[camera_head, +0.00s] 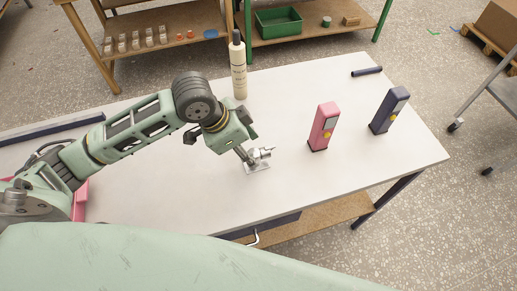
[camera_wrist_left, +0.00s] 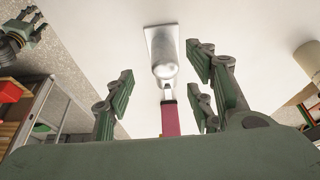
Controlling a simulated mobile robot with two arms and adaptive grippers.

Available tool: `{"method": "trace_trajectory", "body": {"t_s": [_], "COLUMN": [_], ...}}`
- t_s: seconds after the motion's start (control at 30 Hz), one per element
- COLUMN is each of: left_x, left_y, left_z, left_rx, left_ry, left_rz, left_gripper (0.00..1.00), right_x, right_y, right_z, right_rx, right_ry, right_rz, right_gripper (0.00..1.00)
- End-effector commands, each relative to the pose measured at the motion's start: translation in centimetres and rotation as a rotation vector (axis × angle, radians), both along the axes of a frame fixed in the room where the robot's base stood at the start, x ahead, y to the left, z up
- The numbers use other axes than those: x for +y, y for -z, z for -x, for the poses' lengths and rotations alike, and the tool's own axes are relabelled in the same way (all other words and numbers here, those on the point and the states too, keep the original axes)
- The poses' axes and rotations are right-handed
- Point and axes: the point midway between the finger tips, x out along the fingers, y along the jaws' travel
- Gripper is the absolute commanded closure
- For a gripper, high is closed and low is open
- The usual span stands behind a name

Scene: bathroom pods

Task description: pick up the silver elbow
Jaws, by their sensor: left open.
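The silver elbow (camera_head: 264,153) is a small shiny metal piece on the white table, with a flat plate (camera_head: 258,168) at its foot. In the left wrist view it shows as a rounded silver piece (camera_wrist_left: 165,62), upper middle. My left gripper (camera_head: 248,157) is right at the elbow in the head view. In the left wrist view its green fingers (camera_wrist_left: 160,85) are open, spread to either side of the elbow's line, with nothing gripped. Whether a finger touches the elbow cannot be told. Another green gripper (camera_wrist_left: 20,32), seemingly my right one, shows at the upper left there, its opening unclear.
On the white table (camera_head: 210,185), a pink device (camera_head: 324,127) and a dark blue device (camera_head: 388,110) stand right of the elbow. A cream bottle (camera_head: 239,75) stands behind. A dark rod (camera_head: 367,71) lies near the back edge. Clear table lies between the elbow and pink device.

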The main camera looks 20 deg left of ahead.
Motion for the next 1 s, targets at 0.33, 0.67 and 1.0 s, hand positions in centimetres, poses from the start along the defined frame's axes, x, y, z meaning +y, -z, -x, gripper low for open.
{"method": "trace_trajectory", "body": {"t_s": [0.33,0.67,1.0], "left_x": [-1.0,-1.3,-1.3], "left_y": [4.4,5.6,5.5], "left_z": [-1.2,-1.6,-1.5], "left_rx": [0.001,-0.003,-0.003], "left_ry": [-0.001,-0.001,-0.001], "left_rz": [0.001,-0.001,-0.001], "left_gripper": [0.5,0.5,0.76], "right_x": [-0.3,-0.3,-0.5], "right_y": [-1.1,-1.4,-1.2], "right_z": [1.0,-2.4,0.7], "right_rx": [0.01,-0.04,0.006], "right_ry": [-0.002,-0.002,-0.002], "right_rz": [0.003,0.002,0.006], "right_gripper": [0.51,0.51,0.51]}}
